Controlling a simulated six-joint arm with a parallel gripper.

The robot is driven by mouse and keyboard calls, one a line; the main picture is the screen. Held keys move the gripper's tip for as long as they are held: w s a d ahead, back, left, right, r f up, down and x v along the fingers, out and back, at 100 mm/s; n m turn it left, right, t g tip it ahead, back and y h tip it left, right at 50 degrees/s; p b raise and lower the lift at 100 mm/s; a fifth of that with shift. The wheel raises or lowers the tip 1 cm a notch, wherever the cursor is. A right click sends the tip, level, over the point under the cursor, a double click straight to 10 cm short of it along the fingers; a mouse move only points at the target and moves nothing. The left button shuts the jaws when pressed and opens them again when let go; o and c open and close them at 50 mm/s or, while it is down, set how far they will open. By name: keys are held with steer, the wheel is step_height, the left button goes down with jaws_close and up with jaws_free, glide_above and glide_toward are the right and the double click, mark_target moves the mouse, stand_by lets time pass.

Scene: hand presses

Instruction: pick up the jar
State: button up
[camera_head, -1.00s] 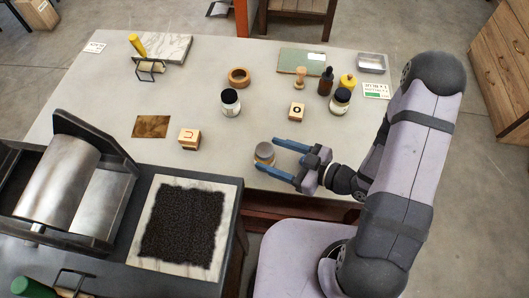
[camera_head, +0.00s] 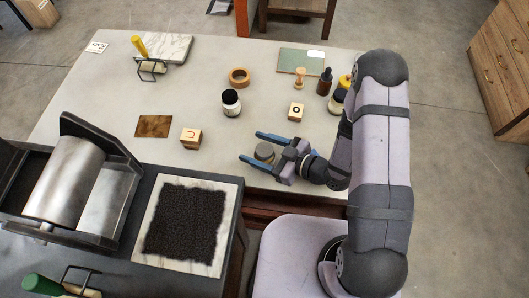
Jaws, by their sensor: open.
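A small squat jar (camera_head: 264,153) with a greyish-brown top stands upright near the front edge of the table. My gripper (camera_head: 250,147) is open, with its two blue fingers pointing left. In this view the jar lies between the fingers, one on the far side and one on the near side. I cannot tell whether either finger touches it.
A dark dropper bottle (camera_head: 325,82) and a wooden ring (camera_head: 239,76) are farther back. The press (camera_head: 75,185) and inked slab (camera_head: 185,225) occupy the front left.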

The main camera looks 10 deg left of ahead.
steer(key=shift+w+a+f, duration=0.2)
steer(key=shift+w+a, duration=0.05)
steer(key=shift+a, duration=0.35)
steer(key=c, duration=1.3)
steer(key=shift+r, duration=0.2)
step_height(320, 180, up, 10)
steer(key=shift+f, duration=0.15)
